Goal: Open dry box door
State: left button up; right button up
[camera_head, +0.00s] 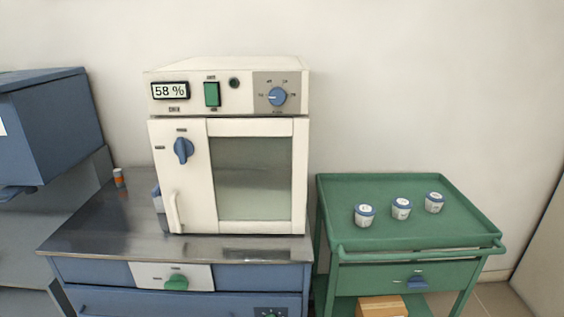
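The dry box (228,85) is a cream cabinet standing on a steel-topped bench. Its display reads 58 %, with a green switch and a blue dial on the top panel. Its door (182,212) is shut, with a grey window on the right part. A blue knob (183,149) sits at the door's upper left. A cream vertical bar handle (174,212) sits at the lower left of the door. Neither of my grippers shows in the head view.
The steel bench top (95,226) is clear in front and at left, apart from a small orange-and-grey item (119,177). A green cart (350,187) at right holds three small white tubs (401,208). A blue cabinet (50,128) stands at left.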

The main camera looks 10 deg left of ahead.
aim_at(188, 192)
jog(key=u, duration=0.95)
